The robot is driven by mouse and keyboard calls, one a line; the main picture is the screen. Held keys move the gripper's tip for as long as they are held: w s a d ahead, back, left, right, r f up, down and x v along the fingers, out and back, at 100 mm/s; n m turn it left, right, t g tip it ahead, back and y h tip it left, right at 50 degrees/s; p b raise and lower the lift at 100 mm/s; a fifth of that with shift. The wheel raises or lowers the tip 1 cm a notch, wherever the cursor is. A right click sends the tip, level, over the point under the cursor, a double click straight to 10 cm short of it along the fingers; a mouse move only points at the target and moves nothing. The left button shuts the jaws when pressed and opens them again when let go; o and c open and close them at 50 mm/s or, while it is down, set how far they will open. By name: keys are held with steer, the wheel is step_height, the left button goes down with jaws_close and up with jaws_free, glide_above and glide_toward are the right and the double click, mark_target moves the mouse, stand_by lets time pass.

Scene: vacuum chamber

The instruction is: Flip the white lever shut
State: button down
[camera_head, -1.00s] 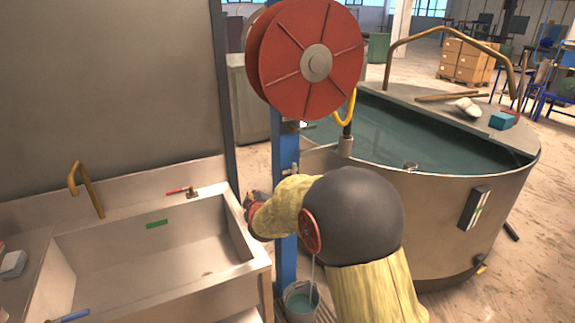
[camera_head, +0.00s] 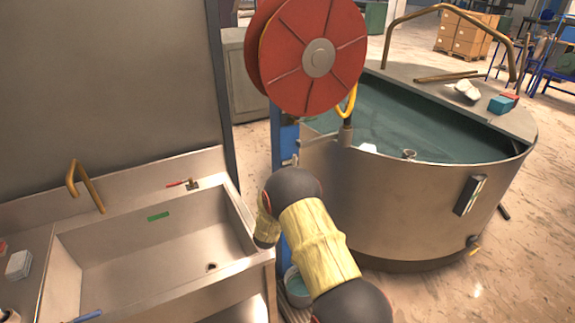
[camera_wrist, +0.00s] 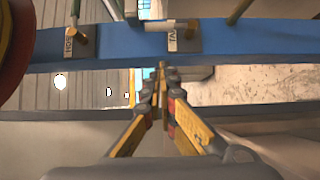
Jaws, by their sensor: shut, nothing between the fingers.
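In the wrist view a white lever (camera_wrist: 160,25) lies sideways across the blue post (camera_wrist: 120,50), at a brass valve (camera_wrist: 189,30) beside a label reading "TA", partly cut off. A second brass valve (camera_wrist: 82,40) sits to its left by a label that seems to read "HOSE", with a pale handle (camera_wrist: 75,10) pointing up the picture. My gripper (camera_wrist: 161,75) is shut and empty. Its fingertips show just below the post's edge in the picture, under the white lever and apart from it. In the head view my arm hides the gripper, and the lever is too small to make out.
A red hose reel (camera_head: 318,58) hangs on the blue post (camera_head: 285,146). The round metal tank (camera_head: 400,205) stands close on the right. A steel sink (camera_head: 160,262) is on the left, and a bucket (camera_head: 297,290) stands below my arm.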

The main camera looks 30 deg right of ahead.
steer(key=s+d+b+x, duration=0.1)
steer(key=d+x, duration=0.1)
steer(key=x, duration=1)
steer(key=shift+d, duration=0.35)
